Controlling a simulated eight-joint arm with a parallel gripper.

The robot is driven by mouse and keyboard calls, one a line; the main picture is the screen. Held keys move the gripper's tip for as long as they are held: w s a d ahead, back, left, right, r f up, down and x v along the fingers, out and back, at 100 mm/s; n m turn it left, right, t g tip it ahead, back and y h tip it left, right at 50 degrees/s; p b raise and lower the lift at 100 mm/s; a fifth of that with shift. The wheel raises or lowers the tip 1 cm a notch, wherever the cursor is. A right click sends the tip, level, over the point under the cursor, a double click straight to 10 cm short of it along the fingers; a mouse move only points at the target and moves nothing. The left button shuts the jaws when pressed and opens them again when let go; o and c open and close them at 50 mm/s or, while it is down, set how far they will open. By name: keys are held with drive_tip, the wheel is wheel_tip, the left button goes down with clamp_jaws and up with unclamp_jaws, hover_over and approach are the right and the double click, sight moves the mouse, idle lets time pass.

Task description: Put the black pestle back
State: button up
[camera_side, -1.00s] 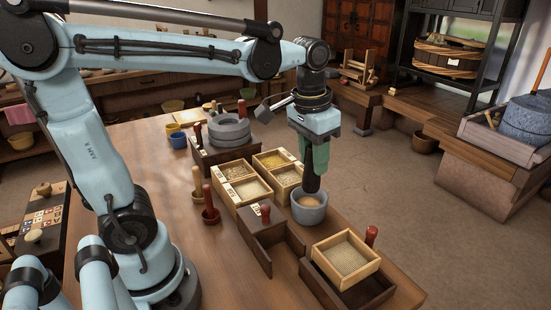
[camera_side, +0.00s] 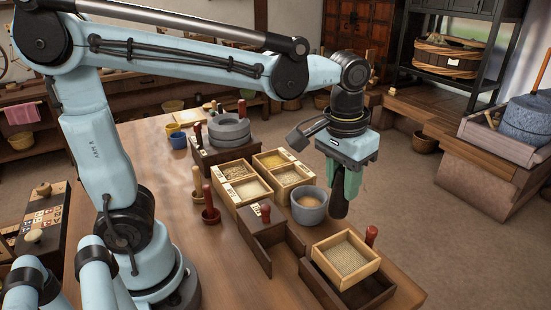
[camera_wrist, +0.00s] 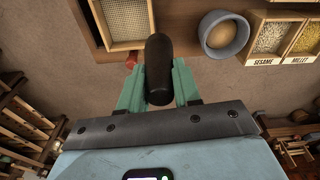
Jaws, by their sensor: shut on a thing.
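My gripper (camera_side: 345,182) is shut on the black pestle (camera_side: 339,207), which hangs tip down from the green fingers. In the side view the pestle is clear of the grey-blue bowl (camera_side: 308,208), a little to its right. The bowl holds tan meal and stands on the table. In the wrist view the pestle (camera_wrist: 158,70) points up the picture between the fingers, with the bowl (camera_wrist: 240,48) to its right and bare floor behind it. Two small red-brown cups stand left of the trays, one with a pale pestle (camera_side: 196,178) and one with a red-brown pestle (camera_side: 207,196).
Grain trays (camera_side: 241,199) stand left of the bowl. A dark wooden box (camera_side: 262,240) and a sieve (camera_side: 345,258) on a dark tray are nearer the front, with a red handle (camera_side: 371,234) beside the sieve. A stone quern (camera_side: 229,131) is behind.

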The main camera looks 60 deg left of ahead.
drive_tip(key=shift+n, duration=0.4)
drive_tip(key=d, duration=0.2)
drive_tip(key=d+f, duration=0.1)
drive_tip(key=d, duration=0.1)
drive_tip(key=shift+w, duration=0.15)
drive_tip(key=w+a+f, duration=0.2)
drive_tip(key=a, duration=0.1)
drive_tip(key=w+a+f, duration=0.2)
drive_tip(key=a, duration=0.1)
drive_tip(key=w+a+f, duration=0.2)
drive_tip(key=a+f, duration=0.1)
drive_tip(key=shift+w+a, duration=0.1)
drive_tip(key=shift+w, duration=0.05)
clamp_jaws()
drive_tip(key=shift+f, duration=2)
drive_tip(key=shift+f, duration=0.1)
drive_tip(key=o, duration=0.8)
unclamp_jaws()
drive_tip(key=shift+c, duration=0.2)
